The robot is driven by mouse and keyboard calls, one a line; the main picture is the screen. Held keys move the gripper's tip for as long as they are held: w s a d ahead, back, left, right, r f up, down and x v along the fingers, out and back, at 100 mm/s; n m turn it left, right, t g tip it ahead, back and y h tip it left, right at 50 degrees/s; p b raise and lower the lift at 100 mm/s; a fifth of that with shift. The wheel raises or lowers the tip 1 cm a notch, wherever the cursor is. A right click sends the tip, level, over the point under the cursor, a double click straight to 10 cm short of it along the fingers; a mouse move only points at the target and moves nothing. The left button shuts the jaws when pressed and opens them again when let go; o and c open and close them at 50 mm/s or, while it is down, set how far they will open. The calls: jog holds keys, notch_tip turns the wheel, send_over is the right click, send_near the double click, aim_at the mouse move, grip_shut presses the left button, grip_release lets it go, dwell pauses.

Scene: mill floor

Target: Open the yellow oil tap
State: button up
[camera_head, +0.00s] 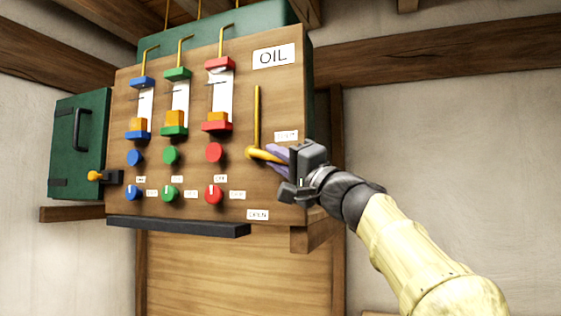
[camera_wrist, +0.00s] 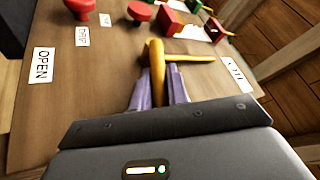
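The yellow oil tap (camera_head: 262,153) is on the right part of the wooden panel, below the OIL sign, with a thin yellow pipe (camera_head: 257,115) rising from it. The OPEN label (camera_head: 257,214) is lower on the panel.
Left of the tap are blue, green and red gauges with round knobs, including a red knob (camera_head: 214,152). A black ledge (camera_head: 178,227) runs under the panel. The wall to the right is clear.

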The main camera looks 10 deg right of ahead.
jog(key=shift+o, duration=0.8)
jog(key=shift+f, duration=0.15)
jog(key=shift+s+d+f+b, duration=0.2)
jog(key=shift+s+d+b, duration=0.05)
jog(key=shift+b, duration=0.2)
jog(key=b+v, duration=0.9)
jog(key=v, duration=0.7)
jog(key=shift+s+b, duration=0.25)
jog(key=shift+b, duration=0.1)
jog(key=shift+d, duration=0.15)
